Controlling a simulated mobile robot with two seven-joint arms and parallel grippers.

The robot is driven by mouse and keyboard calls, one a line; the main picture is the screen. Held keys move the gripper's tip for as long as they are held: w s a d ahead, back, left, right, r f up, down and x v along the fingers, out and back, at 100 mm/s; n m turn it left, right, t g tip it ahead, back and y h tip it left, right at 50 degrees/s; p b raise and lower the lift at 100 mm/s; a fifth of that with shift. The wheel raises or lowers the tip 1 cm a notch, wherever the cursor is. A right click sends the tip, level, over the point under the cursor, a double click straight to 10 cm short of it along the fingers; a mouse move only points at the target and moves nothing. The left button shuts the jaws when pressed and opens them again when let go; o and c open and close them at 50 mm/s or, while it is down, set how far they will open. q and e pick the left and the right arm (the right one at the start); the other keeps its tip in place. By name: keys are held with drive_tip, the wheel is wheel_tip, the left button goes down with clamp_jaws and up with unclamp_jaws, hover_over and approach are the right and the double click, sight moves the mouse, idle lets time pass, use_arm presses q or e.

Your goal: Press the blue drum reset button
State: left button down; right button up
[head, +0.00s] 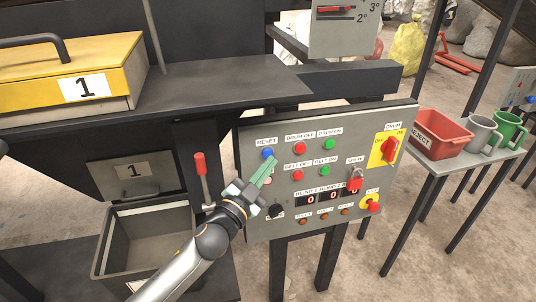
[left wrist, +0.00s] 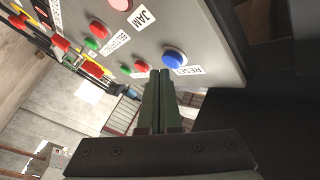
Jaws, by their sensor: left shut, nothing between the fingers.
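The blue reset button (head: 268,154) sits at the upper left of the grey control panel (head: 259,222), under a RESET label. My left gripper (head: 268,167) is shut and empty, with its green fingertips just below and right of the button in the head view. In the left wrist view the blue button (left wrist: 174,58) shows whole, just beyond the fingertips (left wrist: 160,76) and slightly to their right. Whether the fingertips touch the panel I cannot tell. My right gripper is not in view.
Red and green buttons (head: 329,144) lie right of the blue one. A red-handled lever (head: 200,164) stands left of the panel. A table at right holds a red REJECT bin (head: 441,134) and mugs (head: 480,134). A grey bin (head: 145,240) is at lower left.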

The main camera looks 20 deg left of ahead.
use_arm(q)
drive_tip(key=shift+w+a, duration=0.35)
drive_tip(key=shift+w, duration=0.15)
idle(0.8)
drive_tip(key=shift+s, duration=0.1)
drive_tip(key=shift+s+d, duration=0.5)
drive_tip(key=shift+s, duration=0.15)
drive_tip(key=s+d, duration=0.1)
drive_tip(key=s, duration=0.1)
drive_tip(key=s+d, duration=0.1)
drive_tip(key=s, duration=0.1)
drive_tip(key=shift+d, duration=0.4)
drive_tip(key=shift+p, duration=0.3)
idle(0.4)
drive_tip(key=s+a+f+n+g+y+p, duration=0.1)
drive_tip(key=s+f+n+g+p, duration=0.3)
drive_tip(key=s+f, duration=1.9)
wheel_tip(320, 180, down, 4)
drive_tip(key=n+g, duration=0.3)
drive_tip(key=g, duration=0.3)
drive_tip(key=shift+s+a+n+y, duration=0.2)
drive_tip(key=shift+s+n+y, duration=0.05)
drive_tip(key=shift+n+y, duration=0.05)
